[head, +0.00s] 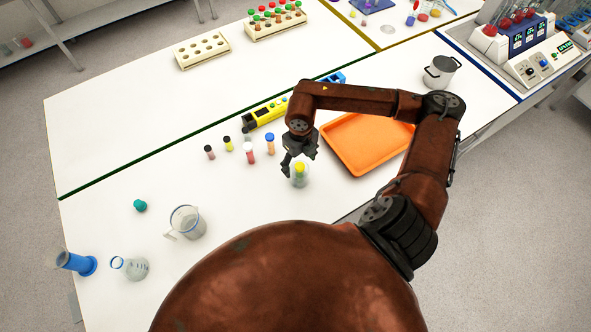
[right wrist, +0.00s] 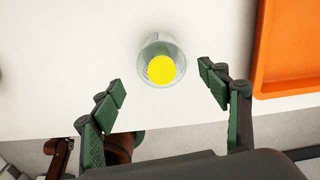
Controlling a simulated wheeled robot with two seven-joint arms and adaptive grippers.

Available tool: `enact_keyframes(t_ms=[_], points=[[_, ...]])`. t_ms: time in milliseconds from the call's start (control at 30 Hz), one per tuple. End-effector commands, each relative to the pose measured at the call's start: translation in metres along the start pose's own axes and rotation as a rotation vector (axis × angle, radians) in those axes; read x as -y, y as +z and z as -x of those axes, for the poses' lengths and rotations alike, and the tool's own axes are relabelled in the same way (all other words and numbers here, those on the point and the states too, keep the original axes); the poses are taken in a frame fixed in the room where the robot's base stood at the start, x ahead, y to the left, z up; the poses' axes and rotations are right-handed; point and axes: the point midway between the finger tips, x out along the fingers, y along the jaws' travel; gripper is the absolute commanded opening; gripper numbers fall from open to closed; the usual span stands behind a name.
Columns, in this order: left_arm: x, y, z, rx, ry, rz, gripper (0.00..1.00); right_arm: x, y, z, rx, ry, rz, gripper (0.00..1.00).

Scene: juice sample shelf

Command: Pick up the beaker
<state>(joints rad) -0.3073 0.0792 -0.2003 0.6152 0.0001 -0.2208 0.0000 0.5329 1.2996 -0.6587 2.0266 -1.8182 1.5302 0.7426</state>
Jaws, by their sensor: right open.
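A small clear glass beaker (head: 300,181) with something yellow in it stands on the white bench, left of the orange tray. In the right wrist view the beaker (right wrist: 172,45) shows from above, with a round yellow top inside. My right gripper (head: 290,165) is open beside the beaker in the head view. In the right wrist view its fingers (right wrist: 162,82) are spread left and right, with the beaker just beyond the gap between the tips. No contact shows. A larger glass jug-like beaker (head: 187,222) stands farther left. My left gripper is not in view.
The orange tray (head: 345,158) lies right of the beaker. Several small capped vials (head: 249,154) stand to its left, with a yellow device (head: 265,114) behind. A flask (head: 133,268) and a blue-based cylinder (head: 78,263) stand far left. A metal pot (head: 440,72) is back right.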

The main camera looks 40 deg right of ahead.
Motion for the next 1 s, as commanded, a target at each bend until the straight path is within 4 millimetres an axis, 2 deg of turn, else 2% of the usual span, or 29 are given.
enact_keyframes(t_ms=[100, 200, 267, 533, 700, 900, 1000], points=[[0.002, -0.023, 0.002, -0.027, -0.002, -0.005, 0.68, 0.001, -0.002, -0.010, -0.005, 0.002, -0.004, 0.69], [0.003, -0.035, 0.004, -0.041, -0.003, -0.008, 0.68, 0.002, -0.003, -0.021, -0.004, 0.002, -0.008, 0.69], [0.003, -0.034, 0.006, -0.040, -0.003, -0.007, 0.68, 0.003, -0.004, -0.026, -0.005, 0.003, -0.010, 0.69], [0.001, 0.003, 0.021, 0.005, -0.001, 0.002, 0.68, 0.007, 0.002, -0.062, -0.004, 0.004, -0.010, 0.69], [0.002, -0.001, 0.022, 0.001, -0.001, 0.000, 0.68, 0.007, 0.003, -0.076, -0.003, 0.003, -0.007, 0.69], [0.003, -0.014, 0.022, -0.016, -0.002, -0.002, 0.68, 0.006, 0.003, -0.077, -0.001, 0.003, -0.005, 0.69], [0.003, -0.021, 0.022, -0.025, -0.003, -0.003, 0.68, 0.006, 0.004, -0.077, -0.001, 0.003, -0.005, 0.63]])
